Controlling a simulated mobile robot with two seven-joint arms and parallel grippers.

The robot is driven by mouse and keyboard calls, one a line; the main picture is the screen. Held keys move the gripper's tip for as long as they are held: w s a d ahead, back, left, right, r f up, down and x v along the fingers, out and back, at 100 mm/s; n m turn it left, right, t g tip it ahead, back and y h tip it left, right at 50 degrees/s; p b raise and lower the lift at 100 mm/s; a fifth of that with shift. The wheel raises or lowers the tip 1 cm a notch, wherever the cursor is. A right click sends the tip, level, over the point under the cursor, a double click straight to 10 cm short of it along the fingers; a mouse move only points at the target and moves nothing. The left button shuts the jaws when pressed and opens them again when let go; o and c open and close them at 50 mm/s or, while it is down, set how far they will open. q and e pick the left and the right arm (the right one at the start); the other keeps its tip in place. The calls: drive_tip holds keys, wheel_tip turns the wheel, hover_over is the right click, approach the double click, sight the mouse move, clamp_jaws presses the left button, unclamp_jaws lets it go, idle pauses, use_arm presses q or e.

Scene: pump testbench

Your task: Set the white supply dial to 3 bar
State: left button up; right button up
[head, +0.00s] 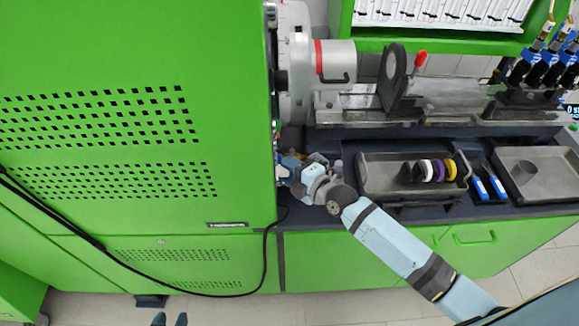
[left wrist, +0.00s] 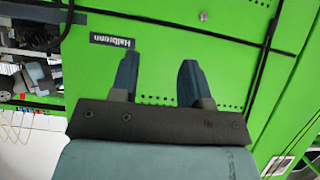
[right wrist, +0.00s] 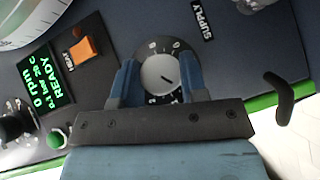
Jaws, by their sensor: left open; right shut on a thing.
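The white supply dial (right wrist: 160,74) shows in the right wrist view as a pale round knob on a black numbered ring. A short dark mark on its face points toward the lower right; the exact setting is too small to read. My right gripper (right wrist: 158,62) has one finger on each side of the knob and is shut on it. In the head view this gripper (head: 284,171) is at the green cabinet's edge, and the dial is hidden. My left gripper (left wrist: 158,75) is open and empty in front of green panels; its fingertips show at the head view's bottom edge (head: 170,319).
A SUPPLY label (right wrist: 203,20), an orange switch (right wrist: 84,48), a lit green display (right wrist: 42,82) reading READY and a dark hook-shaped handle (right wrist: 283,98) surround the dial. A tray (head: 375,180) with several coloured rings stands to the right. A black cable (head: 265,262) hangs across the cabinet.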

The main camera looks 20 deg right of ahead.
use_arm(q)
wheel_tip(320, 180, up, 6)
drive_tip(key=a+p, duration=0.1)
drive_tip(key=p, duration=0.5)
wheel_tip(320, 180, down, 7)
drive_tip(key=d+b, duration=0.1)
drive_tip(key=b, duration=0.6)
drive_tip(key=shift+r+b, duration=0.15)
drive_tip(key=shift+b, duration=0.15)
use_arm(e)
drive_tip(key=shift+w+d+r+m+g+y, duration=0.15)
drive_tip(key=shift+m+g+y, duration=0.5)
drive_tip(key=shift+m+g, duration=1.9)
drive_tip(key=shift+w+a+f+m+g+y, duration=0.15)
drive_tip(key=shift+m+g+y, duration=0.85)
drive_tip(key=shift+g, duration=2.7)
drive_tip(key=shift+w+d+r+m+g+y, duration=0.15)
drive_tip(key=shift+m+g+y, duration=0.1)
drive_tip(key=shift+m+g, duration=2.5)
drive_tip(key=shift+n+g, duration=0.3)
drive_tip(key=shift+g, duration=0.1)
